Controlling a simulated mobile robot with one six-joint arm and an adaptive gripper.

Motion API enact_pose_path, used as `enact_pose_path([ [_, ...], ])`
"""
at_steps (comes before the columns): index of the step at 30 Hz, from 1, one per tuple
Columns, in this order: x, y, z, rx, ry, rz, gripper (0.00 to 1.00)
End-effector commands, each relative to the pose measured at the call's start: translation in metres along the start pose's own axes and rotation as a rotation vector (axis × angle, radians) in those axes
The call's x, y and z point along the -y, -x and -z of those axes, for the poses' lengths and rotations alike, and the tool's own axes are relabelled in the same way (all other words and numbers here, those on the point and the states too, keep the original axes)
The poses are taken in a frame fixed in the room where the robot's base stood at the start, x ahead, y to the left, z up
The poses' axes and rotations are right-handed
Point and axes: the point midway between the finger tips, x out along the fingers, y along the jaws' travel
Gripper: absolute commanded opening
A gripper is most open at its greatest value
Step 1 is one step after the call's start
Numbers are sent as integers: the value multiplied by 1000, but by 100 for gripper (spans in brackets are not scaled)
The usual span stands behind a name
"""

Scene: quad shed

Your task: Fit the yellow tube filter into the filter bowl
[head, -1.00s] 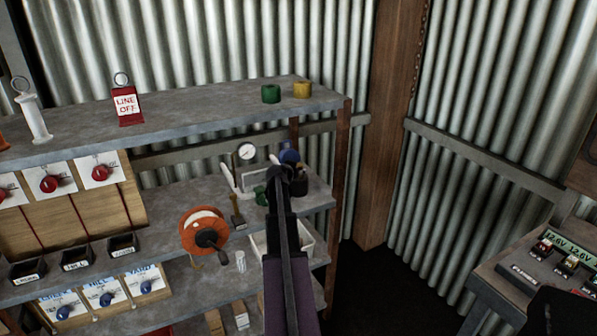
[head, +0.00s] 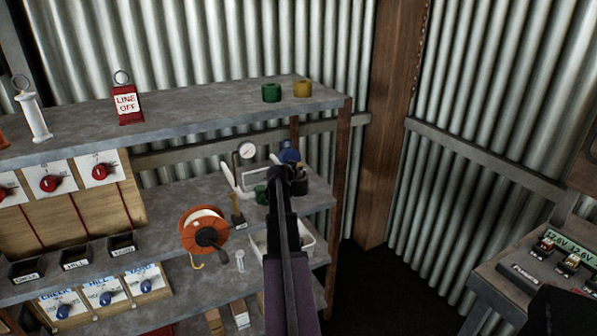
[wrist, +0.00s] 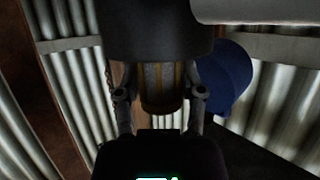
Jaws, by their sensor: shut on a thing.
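My gripper (wrist: 160,98) is shut on the yellow tube filter (wrist: 177,84), which looks brownish yellow with a grey strip in the wrist view. A dark round cylinder (wrist: 155,32), perhaps the filter bowl, covers the tube's upper end in that view. I cannot tell whether the tube is inside it or only behind it. In the head view my gripper (head: 281,178) is over the right end of the middle shelf, and my arm hides the tube. A dark cylinder (head: 300,185) shows just right of my gripper there.
A blue round part (head: 289,154) is close behind my gripper and also shows in the wrist view (wrist: 226,82). A gauge (head: 246,151), a green part (head: 262,195) and an orange reel (head: 197,231) are to the left.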

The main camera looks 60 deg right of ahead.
Motion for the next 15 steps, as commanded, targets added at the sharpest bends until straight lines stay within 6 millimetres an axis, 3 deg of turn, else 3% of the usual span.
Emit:
enact_pose_path([
  [15,0,-3,-7,0,0,-1,4],
])
